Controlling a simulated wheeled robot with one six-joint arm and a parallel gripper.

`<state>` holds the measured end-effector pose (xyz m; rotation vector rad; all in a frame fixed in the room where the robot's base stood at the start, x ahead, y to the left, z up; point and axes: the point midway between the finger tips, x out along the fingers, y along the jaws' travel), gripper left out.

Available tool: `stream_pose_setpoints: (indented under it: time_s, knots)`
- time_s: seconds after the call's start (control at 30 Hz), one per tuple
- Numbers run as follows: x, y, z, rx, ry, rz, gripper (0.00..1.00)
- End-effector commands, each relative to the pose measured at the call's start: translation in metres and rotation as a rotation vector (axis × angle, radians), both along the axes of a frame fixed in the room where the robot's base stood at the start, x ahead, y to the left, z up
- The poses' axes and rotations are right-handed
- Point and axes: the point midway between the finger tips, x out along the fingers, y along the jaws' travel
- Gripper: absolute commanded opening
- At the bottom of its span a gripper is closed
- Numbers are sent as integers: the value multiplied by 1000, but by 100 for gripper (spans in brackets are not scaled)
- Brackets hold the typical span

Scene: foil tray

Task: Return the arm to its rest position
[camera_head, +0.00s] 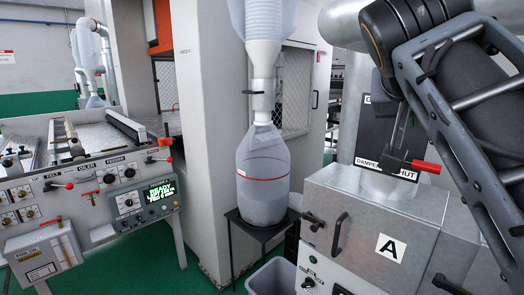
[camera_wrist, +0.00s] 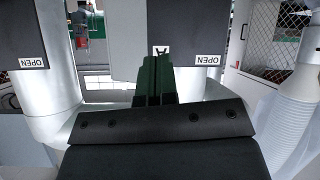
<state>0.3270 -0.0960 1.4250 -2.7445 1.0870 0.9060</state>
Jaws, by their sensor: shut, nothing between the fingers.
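My gripper (camera_wrist: 158,78) shows in the wrist view as two dark green fingers side by side, pointing away from the camera. They are closed together with nothing between them. In the head view my folded arm fills the upper right, in front of the grey duct. The gripper's fingertips cannot be made out there. No foil tray is recognisable in either view.
A metal cabinet marked A (camera_head: 372,228) stands below my arm, with a red-tipped damper lever (camera_head: 408,162) above it. A collection bag (camera_head: 263,175) sits on a black stand (camera_head: 258,228). A control panel (camera_head: 146,200) reads READY. Green floor lies between.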

Motion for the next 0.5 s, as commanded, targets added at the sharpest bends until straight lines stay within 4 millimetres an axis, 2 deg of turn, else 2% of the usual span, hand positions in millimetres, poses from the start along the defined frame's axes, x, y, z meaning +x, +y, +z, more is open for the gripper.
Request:
stream_pose_setpoints:
  time_s: [0.1,0.17,0.23,0.3,0.37,0.4,0.5]
  knots:
    - [40,22,-57,-15,137,194,0]
    - [55,34,-95,-5,210,300,0]
    - [64,49,-142,22,285,412,0]
    - [66,62,-190,63,350,502,0]
    - [62,71,-228,104,397,564,0]
    - [57,77,-253,133,424,596,0]
    - [39,88,-307,210,480,648,0]
